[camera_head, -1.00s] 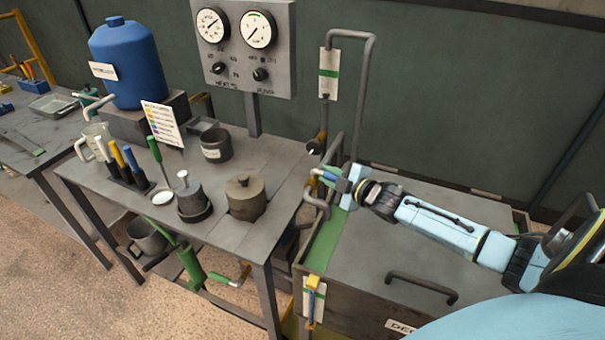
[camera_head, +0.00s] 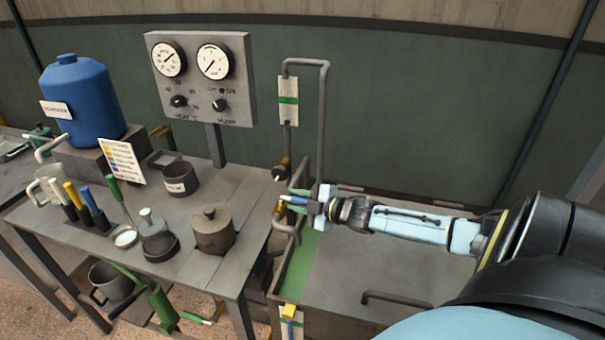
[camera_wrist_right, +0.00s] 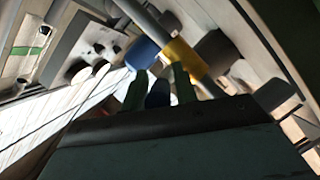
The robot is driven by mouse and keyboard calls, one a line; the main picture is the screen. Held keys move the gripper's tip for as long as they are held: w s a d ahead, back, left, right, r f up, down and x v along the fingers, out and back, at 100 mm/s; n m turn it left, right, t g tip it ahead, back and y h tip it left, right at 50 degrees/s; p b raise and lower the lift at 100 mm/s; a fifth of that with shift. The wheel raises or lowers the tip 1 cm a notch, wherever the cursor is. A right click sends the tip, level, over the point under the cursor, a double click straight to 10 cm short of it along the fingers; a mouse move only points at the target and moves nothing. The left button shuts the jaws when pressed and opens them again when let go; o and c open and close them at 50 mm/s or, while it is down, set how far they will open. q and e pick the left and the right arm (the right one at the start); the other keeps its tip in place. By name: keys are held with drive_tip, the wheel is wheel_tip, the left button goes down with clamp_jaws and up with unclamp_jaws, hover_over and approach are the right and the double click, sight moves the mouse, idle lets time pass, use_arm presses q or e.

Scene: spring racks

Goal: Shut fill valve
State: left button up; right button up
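The fill valve looks to be the yellow valve body (camera_head: 280,208) on the grey pipe at the tank's left back edge, with a blue lever (camera_head: 295,200). My right gripper (camera_head: 302,202) is at this lever, its arm reaching in from the right. In the right wrist view, two green fingers (camera_wrist_right: 158,92) stand close on either side of a dark blue piece of the lever (camera_wrist_right: 158,97), and seem to touch it. The yellow valve body (camera_wrist_right: 186,58) shows just beyond them. The gripper partly hides the lever. My left gripper is not in view.
A grey lidded tank (camera_head: 390,260) lies under my right arm. The bench (camera_head: 190,240) at left holds pots and coloured-handled tools. A gauge panel (camera_head: 200,80) and a tall bent pipe (camera_head: 322,120) stand behind.

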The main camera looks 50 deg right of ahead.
drive_tip(key=p+v, duration=0.2)
drive_tip(key=v, duration=1.1)
drive_tip(key=shift+s, duration=0.2)
idle(0.4)
